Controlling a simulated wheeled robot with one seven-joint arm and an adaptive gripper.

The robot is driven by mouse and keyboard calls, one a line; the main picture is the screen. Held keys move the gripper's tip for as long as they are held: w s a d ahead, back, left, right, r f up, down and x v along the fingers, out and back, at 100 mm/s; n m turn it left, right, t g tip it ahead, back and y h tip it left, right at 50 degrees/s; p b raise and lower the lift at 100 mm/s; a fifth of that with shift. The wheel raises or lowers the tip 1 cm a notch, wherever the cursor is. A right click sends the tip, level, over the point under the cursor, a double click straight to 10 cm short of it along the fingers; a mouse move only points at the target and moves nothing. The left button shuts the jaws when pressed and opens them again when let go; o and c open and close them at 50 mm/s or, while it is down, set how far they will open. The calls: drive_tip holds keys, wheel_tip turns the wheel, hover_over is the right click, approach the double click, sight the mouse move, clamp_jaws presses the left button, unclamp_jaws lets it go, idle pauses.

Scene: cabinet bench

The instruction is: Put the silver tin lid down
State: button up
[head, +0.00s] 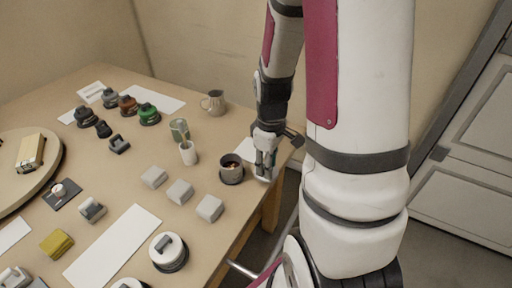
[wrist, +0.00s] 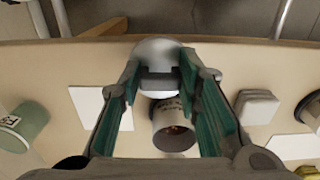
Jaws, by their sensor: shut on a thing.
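The silver tin lid (wrist: 156,48) is a pale round disc with a grey grip block, seen in the wrist view. My gripper (wrist: 158,75) is shut on this grip block, one finger on each side. In the head view my gripper (head: 264,172) points down by the table's right edge, just right of an open dark tin (head: 232,175). The tin, with reddish bits inside, also shows in the wrist view (wrist: 174,135), beside the lid. The lid is mostly hidden in the head view; I cannot tell whether it touches the table.
A white sheet (head: 246,147) lies behind the tin, partly hidden by my arm. The table edge (wrist: 240,42) runs close by the lid.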

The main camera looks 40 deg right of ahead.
drive_tip(key=b, duration=0.1)
hover_over(253, 150)
drive_tip(key=shift+s+f, duration=0.1)
drive_tip(key=shift+f, duration=0.65)
drive_tip(key=shift+f+b, duration=0.4)
drive_tip(key=shift+f, duration=1.25)
drive_tip(key=shift+f, duration=0.15)
drive_tip(key=o, duration=0.9)
drive_tip(key=shift+c, duration=0.2)
